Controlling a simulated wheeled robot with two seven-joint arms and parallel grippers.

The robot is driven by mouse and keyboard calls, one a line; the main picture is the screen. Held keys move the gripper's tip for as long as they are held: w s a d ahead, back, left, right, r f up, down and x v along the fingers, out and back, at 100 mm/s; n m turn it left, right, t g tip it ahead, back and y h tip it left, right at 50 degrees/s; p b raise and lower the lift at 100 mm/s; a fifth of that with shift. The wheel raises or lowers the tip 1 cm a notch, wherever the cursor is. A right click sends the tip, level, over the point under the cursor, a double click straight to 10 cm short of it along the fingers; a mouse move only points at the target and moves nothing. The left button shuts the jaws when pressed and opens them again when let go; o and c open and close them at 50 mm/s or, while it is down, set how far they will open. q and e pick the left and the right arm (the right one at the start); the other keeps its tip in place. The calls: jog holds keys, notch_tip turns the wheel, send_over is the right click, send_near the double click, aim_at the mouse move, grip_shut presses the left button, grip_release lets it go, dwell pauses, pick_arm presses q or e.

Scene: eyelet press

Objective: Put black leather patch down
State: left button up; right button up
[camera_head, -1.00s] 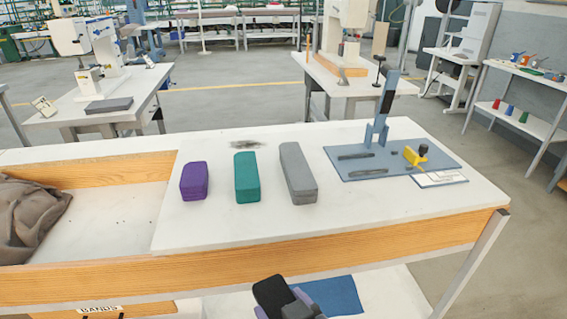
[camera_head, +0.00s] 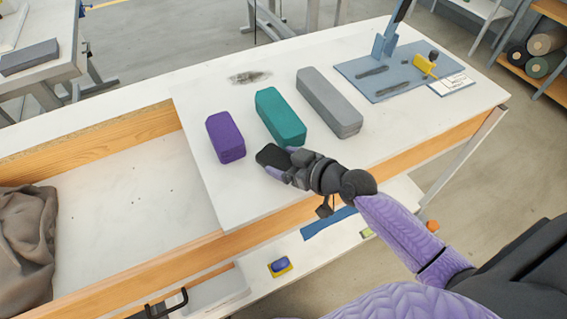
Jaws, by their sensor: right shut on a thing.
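The black leather patch (camera_head: 271,156) is a small dark flat piece. It is in my right gripper (camera_head: 285,162), which is shut on it over the front part of the white table top (camera_head: 200,186). The patch is in front of the teal block and to the right of the purple block. I cannot tell whether the patch touches the table. My right arm reaches in from the lower right. My left gripper is not in view.
A purple block (camera_head: 225,137), a teal block (camera_head: 280,115) and a grey block (camera_head: 330,103) stand in a row behind. A blue press base (camera_head: 400,75) is at the back right. A brown cloth (camera_head: 22,240) lies in the left bay.

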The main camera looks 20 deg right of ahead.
jog(key=shift+f, duration=0.85)
jog(key=shift+r, duration=0.2)
jog(key=o, duration=0.8)
jog(key=shift+o, duration=1.1)
jog(key=shift+r, duration=0.1)
